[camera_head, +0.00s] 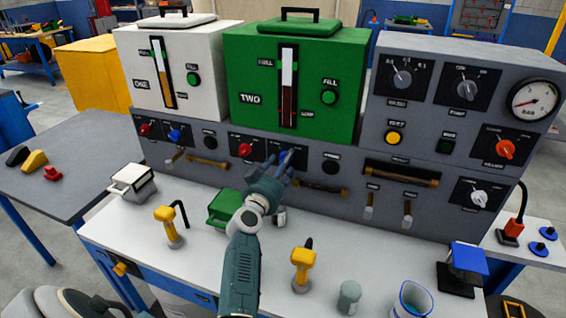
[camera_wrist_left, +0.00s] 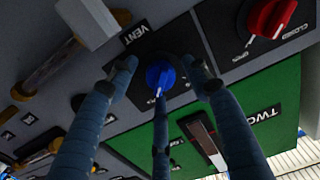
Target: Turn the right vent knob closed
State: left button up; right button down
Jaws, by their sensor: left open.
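The right vent knob (camera_wrist_left: 159,74) is blue with a white pointer line and sits on a black plate beside a VENT label in the left wrist view. Its pointer faces the bottom of that view. My left gripper (camera_wrist_left: 160,92) is open, with its fingers spread around the knob; I cannot tell whether they touch it. In the head view the left gripper (camera_head: 284,163) is at the panel below the green tank (camera_head: 260,85) marked TWO, and it hides the knob. My right gripper is not in view.
A red knob (camera_head: 245,150) is close beside the left gripper, also seen in the left wrist view (camera_wrist_left: 270,15). The left vent knob (camera_head: 174,135) is further left.

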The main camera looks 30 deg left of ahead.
pick_arm(q)
jog(key=shift+w, duration=0.1)
jog(key=shift+c, duration=1.3)
jog(key=c, duration=0.9)
jog(key=shift+f, duration=0.1)
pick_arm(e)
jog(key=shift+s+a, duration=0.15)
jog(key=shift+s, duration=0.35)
